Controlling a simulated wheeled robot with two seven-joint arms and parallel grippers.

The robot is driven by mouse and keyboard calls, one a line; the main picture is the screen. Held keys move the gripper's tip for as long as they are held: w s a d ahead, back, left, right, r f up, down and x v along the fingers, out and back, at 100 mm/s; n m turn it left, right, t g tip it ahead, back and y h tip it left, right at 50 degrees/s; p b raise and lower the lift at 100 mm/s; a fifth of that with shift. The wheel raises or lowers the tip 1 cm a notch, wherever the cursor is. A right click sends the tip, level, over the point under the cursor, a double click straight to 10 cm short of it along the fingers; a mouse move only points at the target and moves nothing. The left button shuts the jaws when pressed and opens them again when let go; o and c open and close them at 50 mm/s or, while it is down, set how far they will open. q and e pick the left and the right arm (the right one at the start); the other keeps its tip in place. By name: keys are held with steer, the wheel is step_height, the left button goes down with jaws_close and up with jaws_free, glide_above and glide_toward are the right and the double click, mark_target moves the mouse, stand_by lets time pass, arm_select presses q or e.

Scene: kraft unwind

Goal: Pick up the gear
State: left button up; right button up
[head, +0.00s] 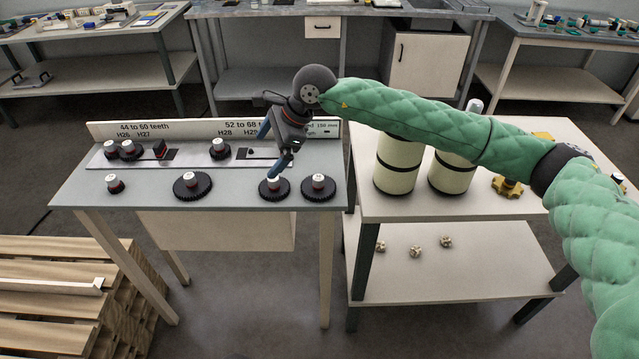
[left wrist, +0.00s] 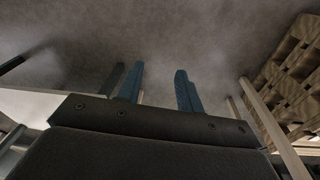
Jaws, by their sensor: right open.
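Several dark toothed gears with pale, red-marked hubs stand on the grey bench (head: 240,222). Along the front are a small gear (head: 115,187), a wide gear (head: 192,187), a gear (head: 274,194) and another gear (head: 319,191) at the right end. More gears (head: 129,151) (head: 219,151) sit on the raised strip behind. My right gripper (head: 268,156) is open, its blue fingers pointing down; one fingertip is close above the third front gear. Contact cannot be told. My left gripper (left wrist: 159,84) is open and empty over the floor.
A labelled board (head: 170,130) stands behind the strip. A side table (head: 385,213) at the right holds cream cylinders (head: 399,165) and a yellow knobbed part (head: 507,187). Wooden pallets (head: 60,300) lie at the lower left. Open floor lies in front.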

steer(key=d+f+n+h, duration=0.1)
steer(key=d+f+h, duration=0.2)
steer(key=d, duration=0.2)
steer(key=n+h, duration=0.2)
steer(key=h, duration=0.1)
glide_above(318, 177)
steer(key=s+a, duration=0.1)
steer(key=shift+f, duration=0.1)
steer(key=shift+s+d+h, duration=0.1)
steer(key=shift+d+h, duration=0.25)
steer(key=shift+h, duration=0.05)
steer(key=shift+f+p, duration=0.55)
steer(key=shift+f, duration=0.8)
steer(key=f+p, duration=0.1)
steer(key=f, duration=0.1)
steer(key=w+f+p, duration=0.1)
steer(key=f+p, duration=0.1)
steer(key=shift+d+f, duration=0.2)
steer(key=shift+f, duration=0.4)
steer(key=c, duration=1.2)
arm_select(q)
step_height(318, 177, down, 16)
steer(key=s+a, duration=0.1)
steer(key=s, duration=0.1)
steer(key=shift+s+a, duration=0.25)
steer(key=shift+a, duration=0.05)
arm_select(e)
steer(key=shift+c, duration=0.3)
